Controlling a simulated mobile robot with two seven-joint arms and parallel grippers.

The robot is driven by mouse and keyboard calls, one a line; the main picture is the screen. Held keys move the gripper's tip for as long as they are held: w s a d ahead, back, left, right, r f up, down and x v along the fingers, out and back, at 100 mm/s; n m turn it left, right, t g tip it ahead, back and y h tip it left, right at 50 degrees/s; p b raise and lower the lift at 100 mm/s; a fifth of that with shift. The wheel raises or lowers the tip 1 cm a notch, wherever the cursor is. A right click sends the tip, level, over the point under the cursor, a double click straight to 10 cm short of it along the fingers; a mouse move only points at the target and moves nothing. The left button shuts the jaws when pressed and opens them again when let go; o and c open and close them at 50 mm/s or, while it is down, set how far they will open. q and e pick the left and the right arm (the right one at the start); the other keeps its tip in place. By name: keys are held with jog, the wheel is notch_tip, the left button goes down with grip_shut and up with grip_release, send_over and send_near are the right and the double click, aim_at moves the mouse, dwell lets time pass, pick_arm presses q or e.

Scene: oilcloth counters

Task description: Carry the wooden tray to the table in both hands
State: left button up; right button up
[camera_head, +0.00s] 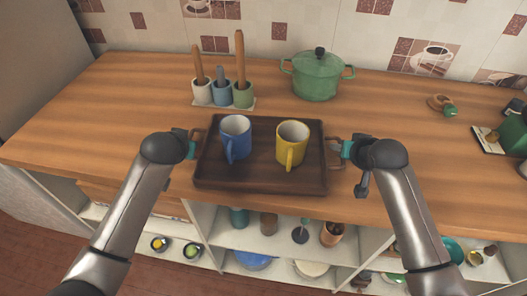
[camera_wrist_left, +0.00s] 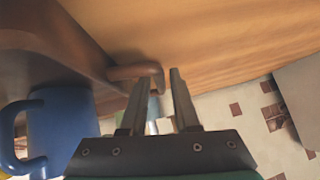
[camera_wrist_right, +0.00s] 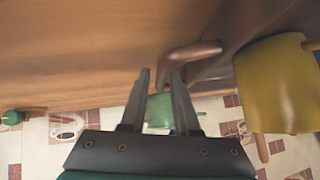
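The dark wooden tray (camera_head: 260,183) lies flat on the wooden counter, with a blue mug (camera_head: 236,138) and a yellow mug (camera_head: 291,146) upright on it. My left gripper (camera_head: 193,145) is at the tray's left handle; in the left wrist view its fingers (camera_wrist_left: 162,85) are apart, with the handle (camera_wrist_left: 138,73) at their tips. My right gripper (camera_head: 344,149) is at the right handle (camera_head: 334,142); in the right wrist view its fingers (camera_wrist_right: 160,75) are apart, with the handle's curved end (camera_wrist_right: 190,51) between the tips. Firm contact does not show.
Behind the tray are a green lidded pot (camera_head: 316,77) and a holder with several small cups and wooden tools (camera_head: 223,92). Bare counter (camera_head: 110,110) lies to the left. Small items stand at the far right (camera_head: 441,104). Open shelves (camera_head: 245,237) with dishes are below the front edge.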

pick_arm(q)
jog(key=shift+w+f, duration=0.2)
jog(key=shift+w, duration=0.05)
pick_arm(e)
jog(key=shift+w+f, duration=0.2)
jog(key=shift+w, duration=0.05)
pick_arm(q)
grip_shut()
pick_arm(e)
grip_shut()
dwell(0.9)
pick_arm(q)
jog(key=shift+r, duration=0.15)
pick_arm(e)
jog(key=shift+r, duration=0.15)
